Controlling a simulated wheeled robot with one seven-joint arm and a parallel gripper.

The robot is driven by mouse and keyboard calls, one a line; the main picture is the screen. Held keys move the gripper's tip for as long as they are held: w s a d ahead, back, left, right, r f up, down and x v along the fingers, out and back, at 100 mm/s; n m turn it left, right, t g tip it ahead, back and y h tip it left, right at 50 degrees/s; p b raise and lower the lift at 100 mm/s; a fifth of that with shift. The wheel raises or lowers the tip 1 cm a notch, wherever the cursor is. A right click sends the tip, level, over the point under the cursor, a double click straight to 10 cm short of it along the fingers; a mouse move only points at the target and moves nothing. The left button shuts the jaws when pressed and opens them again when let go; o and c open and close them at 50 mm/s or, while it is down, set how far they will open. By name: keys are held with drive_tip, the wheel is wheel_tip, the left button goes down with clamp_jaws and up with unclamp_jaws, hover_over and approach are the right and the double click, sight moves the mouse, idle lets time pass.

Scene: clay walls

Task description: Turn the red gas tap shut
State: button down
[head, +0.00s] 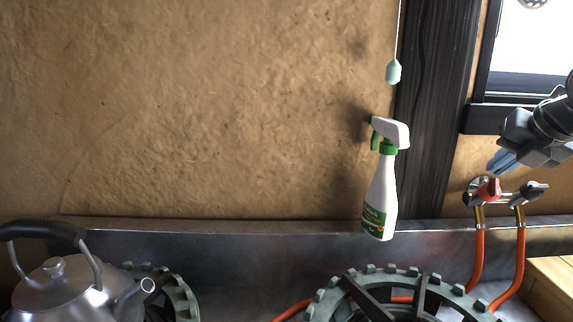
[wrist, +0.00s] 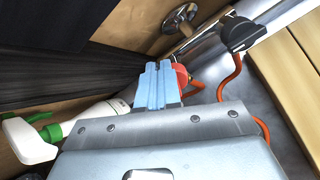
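The red gas tap (head: 488,190) is on a metal pipe fitting low on the wall at the right in the head view, above an orange hose. My gripper (head: 498,163) is just above it there, pointing down and left. In the wrist view, my gripper's blue fingers (wrist: 158,68) are together with only a thin slit between them, and nothing shows held. The red tap (wrist: 181,76) shows just beyond and right of the fingers, partly hidden by them. I cannot tell whether they touch it or how its handle is turned.
A dark-handled tap (head: 533,190) sits close to the right of the red one, also in the wrist view (wrist: 238,34). A spray bottle (head: 380,190) hangs left of the dark post (head: 432,120). A kettle (head: 65,285) stands at the lower left beside burners (head: 400,285).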

drive_tip(key=shift+d+f+p, duration=0.3)
drive_tip(key=shift+d+f, duration=0.2)
drive_tip(key=shift+f, duration=0.2)
drive_tip(key=shift+d, duration=0.1)
drive_tip(key=shift+d+f, duration=0.2)
drive_tip(key=shift+d, duration=0.4)
drive_tip(key=shift+s+d, duration=0.1)
drive_tip(key=shift+s, duration=0.15)
drive_tip(key=shift+d+r+p, duration=0.1)
drive_tip(key=shift+p, duration=0.2)
